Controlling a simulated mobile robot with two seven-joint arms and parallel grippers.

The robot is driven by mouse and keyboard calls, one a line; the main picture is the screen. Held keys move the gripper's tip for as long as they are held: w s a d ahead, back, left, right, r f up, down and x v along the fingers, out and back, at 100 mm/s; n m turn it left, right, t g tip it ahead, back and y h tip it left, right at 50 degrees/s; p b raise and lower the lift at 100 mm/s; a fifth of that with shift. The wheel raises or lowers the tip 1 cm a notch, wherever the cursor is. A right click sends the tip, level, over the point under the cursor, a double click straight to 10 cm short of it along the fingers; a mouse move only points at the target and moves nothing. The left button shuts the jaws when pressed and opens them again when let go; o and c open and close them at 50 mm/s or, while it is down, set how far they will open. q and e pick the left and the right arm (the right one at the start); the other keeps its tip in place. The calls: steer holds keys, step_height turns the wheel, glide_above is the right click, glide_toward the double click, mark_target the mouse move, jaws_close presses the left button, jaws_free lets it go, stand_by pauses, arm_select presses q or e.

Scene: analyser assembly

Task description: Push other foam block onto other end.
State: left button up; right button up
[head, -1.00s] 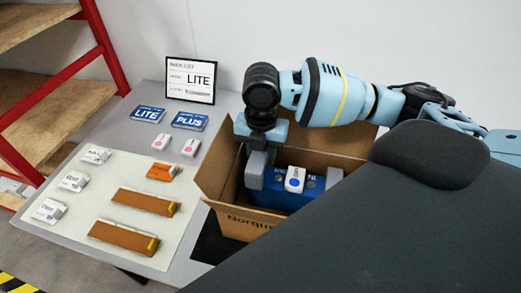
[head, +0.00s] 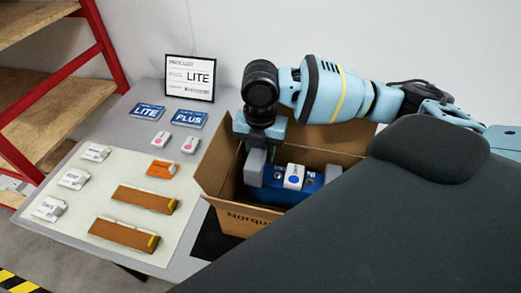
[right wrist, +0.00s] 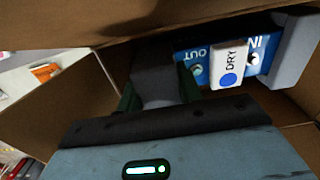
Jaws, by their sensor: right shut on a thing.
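The blue analyser (head: 270,192) lies inside an open cardboard box (head: 226,207), with a white DRY cartridge (head: 294,177) on its top; the cartridge also shows in the right wrist view (right wrist: 228,66). One grey foam block (head: 333,173) is at the analyser's right end, also in the right wrist view (right wrist: 294,52). My right gripper (right wrist: 159,90) is shut on the other grey foam block (right wrist: 156,72) at the left end, beside the OUT marking. In the head view this held block (head: 255,167) sits inside the box's left side. I cannot tell how fully it is seated. My left gripper is not in view.
The box walls stand close around the right gripper. Left of the box, a pale mat (head: 108,200) holds white packets, an orange card (head: 161,170) and brown strips (head: 146,200). A LITE sign (head: 190,78) and two blue plates (head: 148,111) are behind.

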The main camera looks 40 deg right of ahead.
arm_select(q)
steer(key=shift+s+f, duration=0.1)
arm_select(e)
steer(key=shift+f, duration=0.65)
stand_by(0.6)
steer(key=o, duration=1)
steer(key=shift+s, duration=0.1)
steer(key=shift+o, duration=0.2)
steer(key=shift+f, duration=0.1)
steer(key=shift+r+p, duration=1.25)
steer(key=shift+r, duration=1.3)
steer(key=shift+r+p, duration=0.3)
steer(key=shift+r, duration=0.9)
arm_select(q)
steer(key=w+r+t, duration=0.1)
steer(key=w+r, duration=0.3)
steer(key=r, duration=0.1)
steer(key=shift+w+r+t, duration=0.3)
